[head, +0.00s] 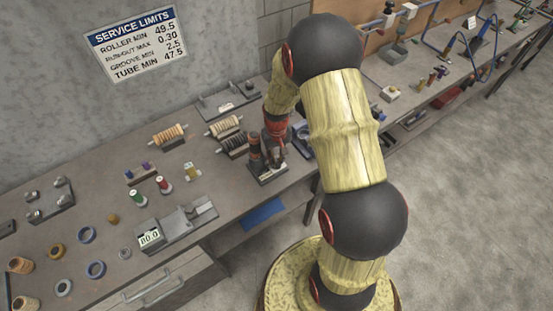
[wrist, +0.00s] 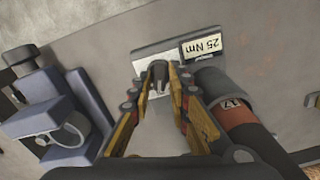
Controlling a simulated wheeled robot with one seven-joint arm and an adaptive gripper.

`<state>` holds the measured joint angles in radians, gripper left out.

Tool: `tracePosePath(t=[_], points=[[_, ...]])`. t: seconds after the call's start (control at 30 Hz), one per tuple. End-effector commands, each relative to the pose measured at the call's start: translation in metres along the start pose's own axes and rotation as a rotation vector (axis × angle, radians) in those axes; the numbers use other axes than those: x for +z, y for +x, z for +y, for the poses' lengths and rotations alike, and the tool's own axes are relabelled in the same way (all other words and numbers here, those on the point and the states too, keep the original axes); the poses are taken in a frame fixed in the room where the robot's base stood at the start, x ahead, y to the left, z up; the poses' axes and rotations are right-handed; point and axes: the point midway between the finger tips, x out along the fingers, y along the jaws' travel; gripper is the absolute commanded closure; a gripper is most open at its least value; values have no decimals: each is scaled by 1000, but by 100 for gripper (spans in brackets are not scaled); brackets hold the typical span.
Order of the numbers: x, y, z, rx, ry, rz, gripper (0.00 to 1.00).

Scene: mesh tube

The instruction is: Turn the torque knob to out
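A small dark knob (wrist: 159,74) stands on a light plate of a grey block (wrist: 152,52) in the wrist view, beside a label reading "25 Nm" (wrist: 201,46). My gripper (wrist: 161,80) points down at it, its yellow fingers partly closed, one on each side of the knob. Whether both fingertips touch the knob is too small to tell. In the head view my gripper (head: 277,148) is low over the bench by the dark fixture (head: 268,178); the knob is not clear there.
A blue-grey clamp (wrist: 62,118) stands at the left. Spools (head: 164,185), rollers (head: 168,135) and a readout device (head: 178,228) occupy the bench (head: 95,205) to the left.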

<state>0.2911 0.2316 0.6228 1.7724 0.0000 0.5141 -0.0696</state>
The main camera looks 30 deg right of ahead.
Motion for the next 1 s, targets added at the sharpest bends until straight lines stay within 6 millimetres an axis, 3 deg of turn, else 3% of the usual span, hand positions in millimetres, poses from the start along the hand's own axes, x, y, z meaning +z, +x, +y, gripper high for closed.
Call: tracePosePath(t=[0.17, 0.57, 1.0], points=[[0, 0, 0, 0, 0, 0, 70], [-1, -8, 0, 0, 0, 2, 70], [-1, -90, 0, 0, 0, 4, 70]])
